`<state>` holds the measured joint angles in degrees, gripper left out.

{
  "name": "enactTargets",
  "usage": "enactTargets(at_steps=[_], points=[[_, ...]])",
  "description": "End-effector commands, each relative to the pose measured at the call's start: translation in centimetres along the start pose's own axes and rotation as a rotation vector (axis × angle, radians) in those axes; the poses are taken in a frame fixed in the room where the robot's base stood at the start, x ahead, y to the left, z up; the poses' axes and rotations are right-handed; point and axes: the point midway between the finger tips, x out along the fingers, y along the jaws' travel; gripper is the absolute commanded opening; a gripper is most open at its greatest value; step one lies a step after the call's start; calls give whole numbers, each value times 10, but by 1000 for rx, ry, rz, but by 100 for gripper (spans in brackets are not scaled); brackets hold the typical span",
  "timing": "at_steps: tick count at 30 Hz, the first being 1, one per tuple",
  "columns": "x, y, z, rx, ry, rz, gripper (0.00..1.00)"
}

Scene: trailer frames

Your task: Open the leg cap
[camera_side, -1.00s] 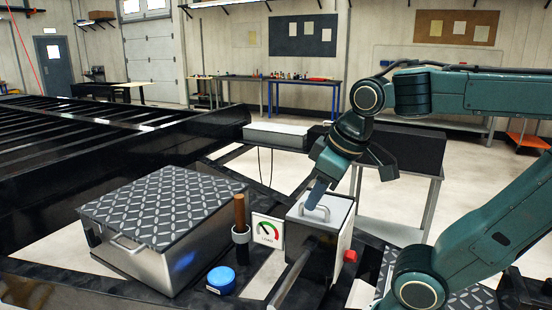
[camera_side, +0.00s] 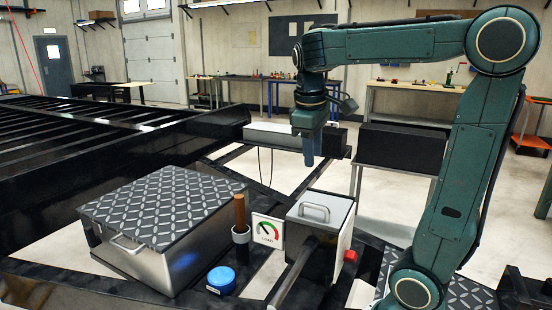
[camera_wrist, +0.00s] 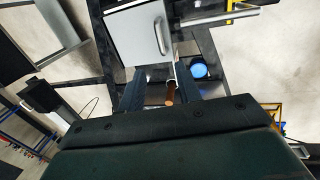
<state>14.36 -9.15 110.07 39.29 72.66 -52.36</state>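A grey metal box (camera_side: 313,240) stands on the trailer frame with a flat lid (camera_side: 337,213) and a bar handle (camera_side: 314,212) on top. The lid looks shut. The lid (camera_wrist: 135,35) and its handle (camera_wrist: 160,36) also show at the top of the wrist view. A round blue cap (camera_side: 221,279) sits low to the left of the box; it also shows in the wrist view (camera_wrist: 199,71). I cannot tell which of these is the leg cap. My gripper (camera_side: 308,160) points down above and behind the box, clear of it. In the wrist view its fingers (camera_wrist: 158,78) are apart with nothing held.
A brown-handled rod (camera_side: 239,212) stands in a collar beside a gauge plate (camera_side: 267,231). A toolbox with a patterned lid (camera_side: 165,205) is at left. A red knob (camera_side: 350,256) is on the box's right side. A black block (camera_side: 402,147) on a stand is behind.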

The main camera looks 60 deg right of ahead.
Motion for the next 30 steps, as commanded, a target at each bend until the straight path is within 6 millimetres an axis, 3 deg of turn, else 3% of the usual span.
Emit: enactTargets(at_steps=[8, 17, 30], points=[[7, 1, 0, 0, -1, 3, 34], [30, 0, 1, 0, -1, 0, 34], [97, 0, 1, 1, -4, -1, 34]])
